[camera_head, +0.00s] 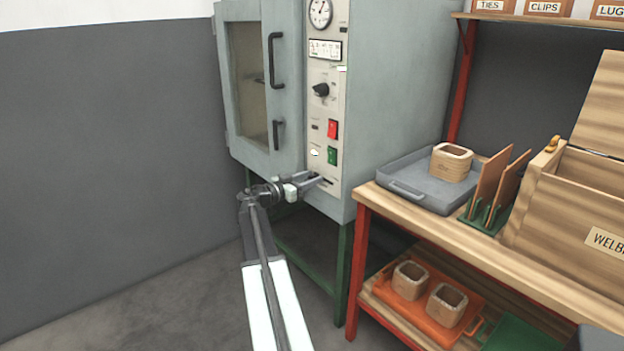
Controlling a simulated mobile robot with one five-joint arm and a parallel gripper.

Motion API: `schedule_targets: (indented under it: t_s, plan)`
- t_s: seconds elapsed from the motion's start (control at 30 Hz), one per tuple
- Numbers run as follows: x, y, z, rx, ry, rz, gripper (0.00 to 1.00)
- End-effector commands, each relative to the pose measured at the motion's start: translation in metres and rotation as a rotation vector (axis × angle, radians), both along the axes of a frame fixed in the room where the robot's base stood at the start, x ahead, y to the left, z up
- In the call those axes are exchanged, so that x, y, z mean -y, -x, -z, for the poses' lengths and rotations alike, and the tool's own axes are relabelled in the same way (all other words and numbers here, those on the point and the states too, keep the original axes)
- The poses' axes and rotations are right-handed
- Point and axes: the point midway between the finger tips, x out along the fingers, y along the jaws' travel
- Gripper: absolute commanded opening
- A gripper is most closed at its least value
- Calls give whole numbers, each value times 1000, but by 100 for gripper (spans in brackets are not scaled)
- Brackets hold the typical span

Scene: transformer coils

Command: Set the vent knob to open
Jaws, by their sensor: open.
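The grey-green oven cabinet (385,80) has a narrow control panel (342,100) right of its door. A black knob (320,89) sits on the panel below the display; its marking is too small to read, so I cannot tell if it is the vent knob. A dark slot-like mark (327,182) shows at the panel's bottom. My gripper (316,183) is open and empty, its fingers pointing at the panel's bottom, below the switches. It partly covers that area, and I cannot tell whether it touches anything there.
The panel also has a round gauge (320,13), a red switch (333,129) and a green switch (332,155). The oven door (265,80) is shut, with dark handles. A workbench (425,215) stands close on the right, holding a grey tray (405,190). Floor at left is clear.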

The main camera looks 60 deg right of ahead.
Motion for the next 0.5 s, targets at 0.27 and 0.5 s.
schedule_targets:
  t_s: [0.27, 0.5]
  plan:
    - [5, 2, 0, 0, 0, -1, 44]
    - [5, 2, 0, 0, -1, 0, 0]
